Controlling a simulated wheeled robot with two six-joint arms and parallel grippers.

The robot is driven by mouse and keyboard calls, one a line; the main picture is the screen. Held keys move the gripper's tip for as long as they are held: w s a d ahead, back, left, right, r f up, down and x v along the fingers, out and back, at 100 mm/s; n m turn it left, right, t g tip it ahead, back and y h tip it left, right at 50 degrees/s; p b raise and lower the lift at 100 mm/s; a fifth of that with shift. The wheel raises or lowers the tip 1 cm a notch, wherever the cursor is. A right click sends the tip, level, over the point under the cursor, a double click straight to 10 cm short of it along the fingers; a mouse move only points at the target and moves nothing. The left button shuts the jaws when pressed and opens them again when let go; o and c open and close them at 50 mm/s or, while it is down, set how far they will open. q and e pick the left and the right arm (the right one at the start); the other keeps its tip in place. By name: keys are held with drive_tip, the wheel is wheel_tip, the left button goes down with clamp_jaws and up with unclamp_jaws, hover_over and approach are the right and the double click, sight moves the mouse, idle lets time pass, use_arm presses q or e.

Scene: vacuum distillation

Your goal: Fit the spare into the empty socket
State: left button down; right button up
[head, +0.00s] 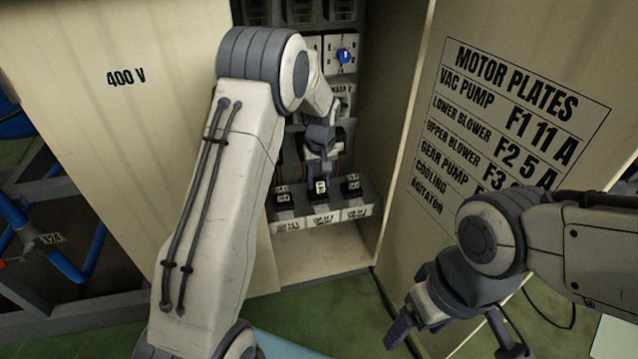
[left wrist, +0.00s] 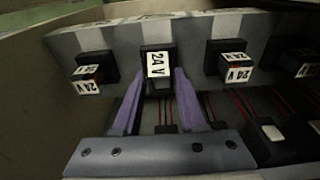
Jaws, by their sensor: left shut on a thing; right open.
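My left gripper (head: 321,170) reaches into the open cabinet and is shut on a small black block with a white label (head: 320,187) at the middle of a grey ledge (head: 328,219). In the left wrist view, the purple fingers of the left gripper (left wrist: 158,78) flank this block, whose label (left wrist: 158,64) reads 24 V. Similar labelled blocks sit on either side of it, one to the left (left wrist: 88,76) and one to the right (left wrist: 232,66). My right gripper (head: 455,338) is open and empty outside the cabinet. I cannot make out an empty socket; my left arm hides part of the cabinet.
The right cabinet door (head: 500,120) carries a MOTOR PLATES list. The left door (head: 125,130) is marked 400 V. A blue knob (head: 344,56) sits on a panel above the ledge. Red wires (left wrist: 245,103) and dark modules (left wrist: 270,140) show beyond the ledge.

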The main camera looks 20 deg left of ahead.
use_arm(q)
wheel_tip(320, 180, up, 2)
drive_tip(key=shift+d+r+p, duration=0.15)
drive_tip(key=shift+r+p, duration=0.1)
drive_tip(key=shift+p, duration=0.1)
drive_tip(key=s+d+r+p, duration=0.3)
drive_tip(key=s+d+r, duration=0.25)
drive_tip(key=d, duration=0.25)
drive_tip(key=s+a+f+m+g, duration=0.1)
drive_tip(key=s+a+m+g, duration=0.1)
drive_tip(key=a+m, duration=0.25)
drive_tip(key=m+t+y+p, duration=0.2)
drive_tip(key=m+t+y, duration=0.5)
drive_tip(key=m, duration=2.3)
hover_over(320, 180)
drive_tip(key=s+a, duration=0.1)
drive_tip(key=shift+f+n+t+h, duration=0.3)
drive_tip(key=shift+f+t, duration=0.2)
drive_tip(key=shift+f, duration=0.3)
drive_tip(key=shift+w+d+f+m+t+h, duration=0.15)
drive_tip(key=shift+d+m+t+h, duration=0.15)
drive_tip(key=shift+m+t, duration=0.2)
drive_tip(key=shift+w+d+f+m+t+h, duration=0.15)
drive_tip(key=shift+d+m+t+h, duration=0.2)
drive_tip(key=shift+m, duration=0.2)
use_arm(e)
wheel_tip(320, 180, up, 6)
drive_tip(key=shift+w+r, duration=0.15)
drive_tip(key=shift+w, duration=0.2)
